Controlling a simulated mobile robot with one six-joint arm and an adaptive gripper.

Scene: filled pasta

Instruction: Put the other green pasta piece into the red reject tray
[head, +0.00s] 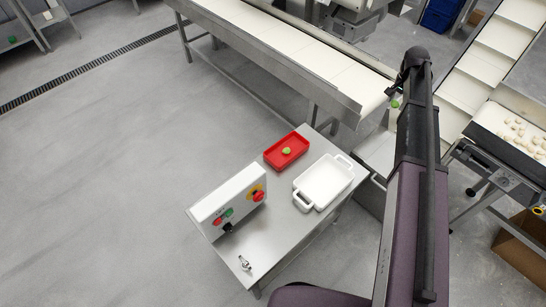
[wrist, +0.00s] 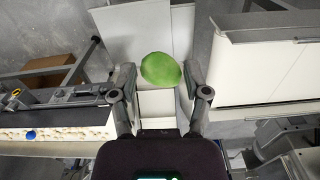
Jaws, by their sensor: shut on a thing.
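My gripper (wrist: 160,82) is shut on a green pasta piece (wrist: 162,69), which sits between the two fingertips in the wrist view. In the head view that held piece (head: 395,104) shows as a small green spot near the end of the white conveyor, beside my arm. The red reject tray (head: 271,162) lies on the small steel table, left of and nearer than my gripper. One green pasta piece (head: 287,151) lies in the tray. My arm hides part of the area around the gripper in the head view.
A white dish with handles (head: 318,203) stands right of the red tray on the steel table (head: 262,235). A control box (head: 228,203) with buttons stands at the left. The white conveyor (head: 290,48) runs behind. Pale pasta pieces (head: 520,132) lie on a belt at right.

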